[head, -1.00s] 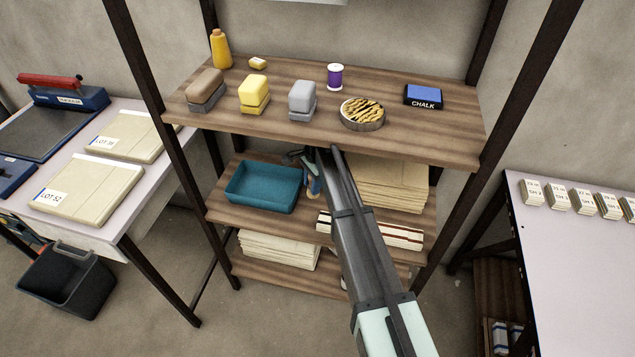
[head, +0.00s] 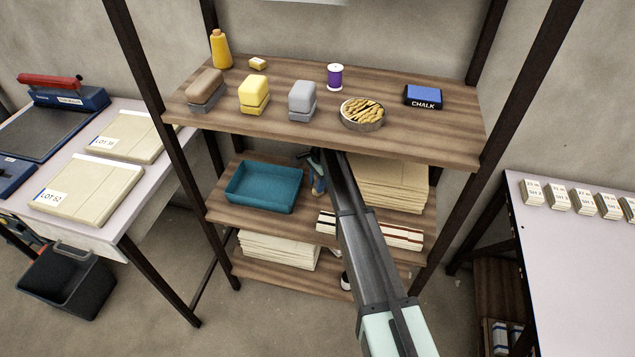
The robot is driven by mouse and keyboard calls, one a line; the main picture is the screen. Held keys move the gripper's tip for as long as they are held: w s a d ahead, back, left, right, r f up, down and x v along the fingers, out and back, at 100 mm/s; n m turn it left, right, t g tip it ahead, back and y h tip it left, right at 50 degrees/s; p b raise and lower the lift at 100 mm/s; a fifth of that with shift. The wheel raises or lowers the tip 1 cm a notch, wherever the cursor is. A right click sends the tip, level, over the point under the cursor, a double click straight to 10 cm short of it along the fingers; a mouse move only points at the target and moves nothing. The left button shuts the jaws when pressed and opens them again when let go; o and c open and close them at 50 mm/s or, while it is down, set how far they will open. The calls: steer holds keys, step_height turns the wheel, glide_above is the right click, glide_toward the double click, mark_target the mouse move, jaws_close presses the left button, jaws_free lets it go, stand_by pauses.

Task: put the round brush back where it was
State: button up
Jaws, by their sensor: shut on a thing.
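My gripper (head: 316,163) reaches under the front of the top shelf, into the space above the middle shelf. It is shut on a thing. A small blue and tan piece (head: 318,186) shows at its tip, just right of the teal tray (head: 263,204). I take this for the round brush, but its shape is mostly hidden by the gripper, arm and shelf edge. I cannot tell whether it touches the middle shelf.
The top shelf (head: 430,142) holds block brushes (head: 253,92), a round dish (head: 361,114), a purple spool (head: 335,76) and a chalk box (head: 423,96). Dark uprights flank the shelves.

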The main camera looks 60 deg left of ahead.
steer(key=shift+w+a+f, duration=0.1)
steer(key=shift+f, duration=0.05)
steer(key=shift+f, duration=0.15)
steer(key=o, duration=1)
steer(key=shift+o, duration=0.2)
steer(key=shift+w+r, duration=0.25)
steer(key=shift+r, duration=1.7)
steer(key=shift+w+r, duration=0.2)
steer(key=shift+r, duration=1.7)
